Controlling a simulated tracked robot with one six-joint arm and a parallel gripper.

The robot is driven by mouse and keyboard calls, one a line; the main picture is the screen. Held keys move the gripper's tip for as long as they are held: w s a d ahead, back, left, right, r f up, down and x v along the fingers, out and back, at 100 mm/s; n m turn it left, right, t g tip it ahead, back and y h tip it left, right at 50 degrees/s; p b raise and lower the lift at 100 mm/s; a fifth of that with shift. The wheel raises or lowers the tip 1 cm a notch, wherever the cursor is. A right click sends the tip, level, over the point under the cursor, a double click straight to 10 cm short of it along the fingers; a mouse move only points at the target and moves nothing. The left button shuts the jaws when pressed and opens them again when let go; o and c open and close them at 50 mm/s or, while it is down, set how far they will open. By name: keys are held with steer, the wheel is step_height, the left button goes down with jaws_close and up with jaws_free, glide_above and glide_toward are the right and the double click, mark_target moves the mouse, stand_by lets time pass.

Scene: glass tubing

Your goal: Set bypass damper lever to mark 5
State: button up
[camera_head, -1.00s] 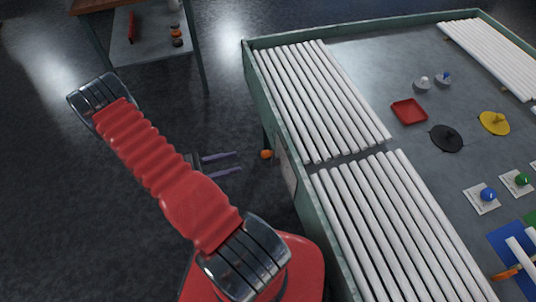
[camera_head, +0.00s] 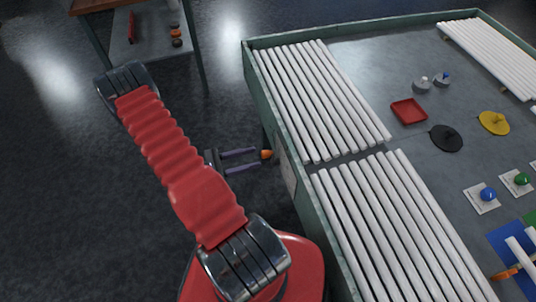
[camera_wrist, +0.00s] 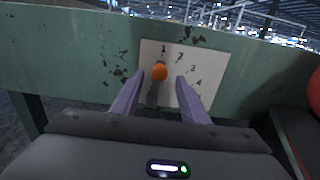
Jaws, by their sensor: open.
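The bypass damper lever has an orange ball knob (camera_wrist: 160,71) on a dark stem, in front of a pale scale plate (camera_wrist: 210,62) on the bench's green side. In the wrist view the plate's marks 1 to 4 run from the top down the right; no 5 is readable. The knob shows just below mark 1. My gripper (camera_wrist: 159,78) is open, with one purple finger left and one right of the knob, apart from it. In the head view the knob (camera_head: 267,154) is just beyond the fingertips of my gripper (camera_head: 257,159).
The green-sided bench (camera_head: 318,212) stands right of my arm, with white tubes (camera_head: 325,100) along its near edge. A red tray (camera_head: 408,111), a black disc (camera_head: 446,138) and a yellow disc (camera_head: 494,122) lie further in.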

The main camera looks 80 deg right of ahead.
mark_target(268, 153)
steer(key=shift+x, duration=3.5)
steer(key=shift+c, duration=0.6)
jaws_close()
